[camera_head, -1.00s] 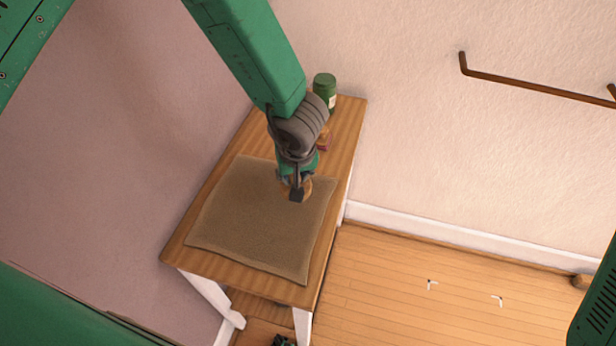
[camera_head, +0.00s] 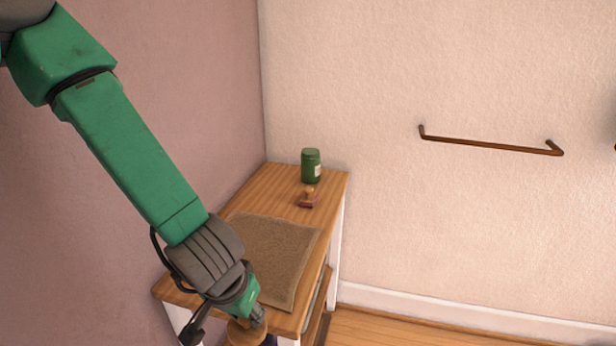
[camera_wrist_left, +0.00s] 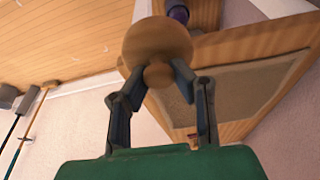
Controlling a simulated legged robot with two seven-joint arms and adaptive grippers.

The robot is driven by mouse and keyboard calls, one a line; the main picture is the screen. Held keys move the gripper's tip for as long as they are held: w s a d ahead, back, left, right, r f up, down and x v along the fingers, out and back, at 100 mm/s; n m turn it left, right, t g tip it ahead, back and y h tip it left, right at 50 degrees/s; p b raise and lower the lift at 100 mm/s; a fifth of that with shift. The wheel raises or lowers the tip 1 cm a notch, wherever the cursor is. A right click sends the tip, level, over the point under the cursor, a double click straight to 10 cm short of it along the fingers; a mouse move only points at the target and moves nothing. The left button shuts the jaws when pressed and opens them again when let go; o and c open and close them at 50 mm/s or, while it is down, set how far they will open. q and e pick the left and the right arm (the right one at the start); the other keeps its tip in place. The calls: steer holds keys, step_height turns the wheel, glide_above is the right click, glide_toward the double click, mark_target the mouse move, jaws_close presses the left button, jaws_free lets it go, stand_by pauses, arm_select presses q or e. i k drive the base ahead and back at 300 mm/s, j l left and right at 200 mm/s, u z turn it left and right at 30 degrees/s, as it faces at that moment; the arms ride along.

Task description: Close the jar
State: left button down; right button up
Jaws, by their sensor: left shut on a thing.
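My left gripper (camera_head: 236,318) is at the bottom of the head view, by the table's near end. It is shut on the knob of a round wooden lid (camera_head: 246,334). In the left wrist view the lid (camera_wrist_left: 157,45) shows its knob between the fingertips. A purple thing (camera_wrist_left: 178,13) shows just past the lid's edge. It is mostly hidden, and I cannot tell whether it is the jar or whether the lid touches it. A green jar with a pale label (camera_head: 311,167) stands upright at the table's far end. My right gripper is not in view.
The wooden table (camera_head: 275,185) stands in the wall corner. A brown mat (camera_head: 277,250) covers its middle. A small stamp with a reddish base (camera_head: 308,199) lies before the green jar. A brown rail (camera_head: 490,144) is on the right wall. Open floor lies right of the table.

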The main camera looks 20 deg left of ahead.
mark_target(310, 157)
steer(key=i+l+z, duration=0.2)
steer(key=z, duration=0.2)
steer(key=i+l+z, duration=0.25)
steer(key=z, duration=0.15)
steer(key=i+l, duration=0.2)
steer(key=i, duration=0.15)
steer(key=i+l+u, duration=0.1)
steer(key=i+l, duration=0.15)
steer(key=i+u, duration=0.15)
steer(key=u, duration=0.25)
steer(key=i+u, duration=0.2)
steer(key=u, duration=0.2)
steer(key=i+u, duration=0.2)
steer(key=u, duration=0.2)
steer(key=i+l+u, duration=0.1)
steer(key=u, duration=0.3)
steer(key=i+u, duration=0.15)
steer(key=u, duration=0.2)
steer(key=i+u, duration=0.2)
steer(key=u, duration=0.2)
steer(key=i+l+u, duration=0.1)
steer(key=u, duration=0.25)
